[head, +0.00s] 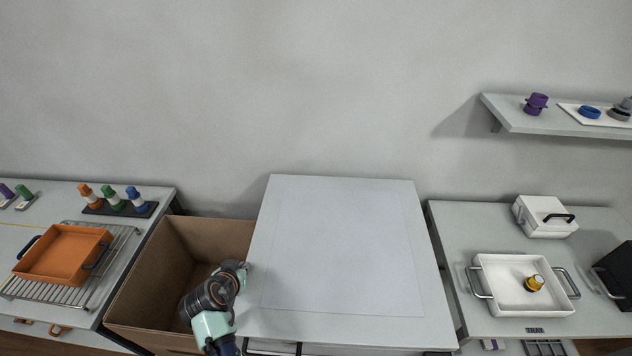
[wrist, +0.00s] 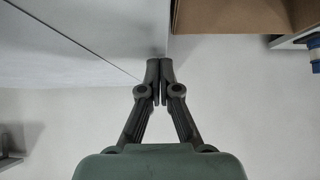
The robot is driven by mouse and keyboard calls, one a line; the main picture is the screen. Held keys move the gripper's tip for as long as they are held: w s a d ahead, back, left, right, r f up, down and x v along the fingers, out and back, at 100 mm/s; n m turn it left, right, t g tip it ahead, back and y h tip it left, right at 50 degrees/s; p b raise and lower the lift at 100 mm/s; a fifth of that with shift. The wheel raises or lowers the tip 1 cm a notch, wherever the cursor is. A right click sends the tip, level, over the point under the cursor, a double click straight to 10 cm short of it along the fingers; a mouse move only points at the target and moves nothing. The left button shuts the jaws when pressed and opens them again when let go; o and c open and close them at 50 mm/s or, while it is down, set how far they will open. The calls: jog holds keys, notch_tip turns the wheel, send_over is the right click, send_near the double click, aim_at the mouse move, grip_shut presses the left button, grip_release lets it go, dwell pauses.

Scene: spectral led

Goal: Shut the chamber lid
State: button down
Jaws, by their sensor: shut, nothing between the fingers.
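A large pale cabinet with a flat top (head: 345,250) and a thin rectangular outline stands in the centre of the head view. No raised lid shows on it, and I cannot tell which part is the chamber lid. A dark-framed handle (head: 272,349) shows at its front, cut by the picture's bottom edge. My gripper (wrist: 160,78) is shut and empty in the wrist view. Its tips appear beside a pale panel (wrist: 80,35) crossed by a thin dark line; I cannot tell whether they touch. In the head view my arm is at the cabinet's left side; the fingers are not clear there.
An open cardboard box (head: 150,270) stands left of the cabinet; it also shows in the wrist view (wrist: 235,15). An orange tray (head: 62,254) on a rack is farther left. A white tray (head: 505,297) and white box (head: 545,216) are on the right table.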

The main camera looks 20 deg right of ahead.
notch_tip(320, 180, up, 6)
jog(key=p, duration=0.4)
jog(key=shift+f+p, duration=0.2)
jog(key=shift+p, duration=0.1)
jog(key=v, duration=0.8)
jog(key=shift+s+a, duration=0.3)
jog(key=shift+s, duration=0.35)
jog(key=shift+f, duration=0.1)
jog(key=s+d+r+n+t+y, duration=0.2)
jog(key=s+d+r+n, duration=0.1)
jog(key=s+r, duration=0.5)
jog(key=s+d+r+n+t+y, duration=0.2)
jog(key=s+d+r+t, duration=0.1)
jog(key=s+r, duration=0.5)
notch_tip(320, 180, up, 16)
jog(key=p, duration=1.7)
jog(key=shift+s+p, duration=0.25)
jog(key=shift+p, duration=0.15)
